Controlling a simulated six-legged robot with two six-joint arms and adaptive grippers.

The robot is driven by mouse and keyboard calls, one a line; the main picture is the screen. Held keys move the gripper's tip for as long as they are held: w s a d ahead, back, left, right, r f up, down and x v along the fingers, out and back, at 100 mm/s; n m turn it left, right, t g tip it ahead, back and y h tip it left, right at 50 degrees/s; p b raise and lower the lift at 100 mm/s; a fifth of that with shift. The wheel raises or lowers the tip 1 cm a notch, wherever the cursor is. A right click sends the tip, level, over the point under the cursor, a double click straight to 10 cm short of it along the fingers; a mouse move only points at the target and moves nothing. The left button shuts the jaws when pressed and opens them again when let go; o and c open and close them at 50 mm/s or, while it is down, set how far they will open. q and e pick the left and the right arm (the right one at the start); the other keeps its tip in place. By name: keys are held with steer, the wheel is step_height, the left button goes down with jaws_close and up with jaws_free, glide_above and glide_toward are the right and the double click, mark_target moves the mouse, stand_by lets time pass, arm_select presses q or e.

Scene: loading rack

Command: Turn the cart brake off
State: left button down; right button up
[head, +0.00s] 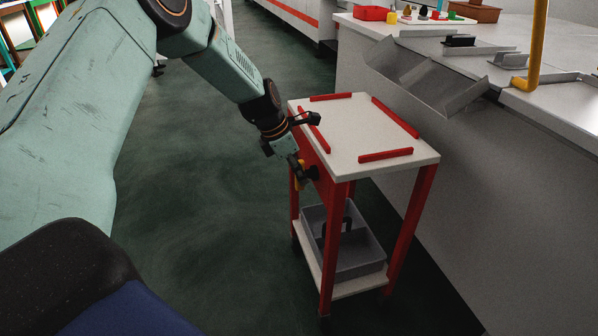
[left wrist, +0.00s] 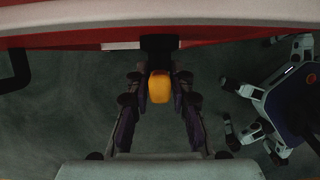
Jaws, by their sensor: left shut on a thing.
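The cart (head: 350,135) has a white top with red rails, red legs and a lower shelf. It stands beside the long counter. The yellow-orange brake lever (head: 299,184) is on the cart's left side, by a red panel, partly hidden by my gripper. In the left wrist view the orange end of the lever (left wrist: 159,87) sits between the two fingers, below a black mount (left wrist: 158,47). My left gripper (head: 301,174) is shut on the lever; it also shows in the left wrist view (left wrist: 159,78). My right gripper is not in view.
A grey bin (head: 360,255) sits on the cart's lower shelf. The counter (head: 420,170) runs close along the cart's right side, with a grey sloped tray (head: 425,80) on its edge. A yellow post (head: 538,45) stands on the counter. The green floor left of the cart is clear.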

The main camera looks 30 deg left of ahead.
arm_select(q)
steer(key=t+y+p, duration=0.1)
steer(key=p, duration=0.3)
steer(key=shift+s+d+r, duration=0.1)
steer(key=shift+d+r, duration=0.1)
steer(key=shift+f+m+t+y+p, duration=0.15)
steer(key=shift+m+t+y+p, duration=0.15)
steer(key=shift+t+y+p, duration=0.25)
steer(key=shift+s+d+f+t+y+b, duration=0.1)
steer(key=shift+f+t+y+b, duration=0.1)
steer(key=shift+t+y+b, duration=0.3)
steer(key=shift+s+d+f+m+t+y+b, duration=0.15)
steer(key=shift+m+t+y+b, duration=0.5)
steer(key=shift+t+y+b, duration=0.8)
steer(key=shift+f+m+t+y+b, duration=0.2)
steer(key=shift+m+t+y+b, duration=0.4)
steer(key=shift+t+y+b, duration=0.85)
steer(key=shift+s+d+f+m+t+y+b, duration=0.15)
steer(key=shift+m+t+y+b, duration=0.7)
steer(key=shift+t+b, duration=0.85)
steer(key=shift+t+y, duration=0.25)
steer(key=shift+y, duration=0.05)
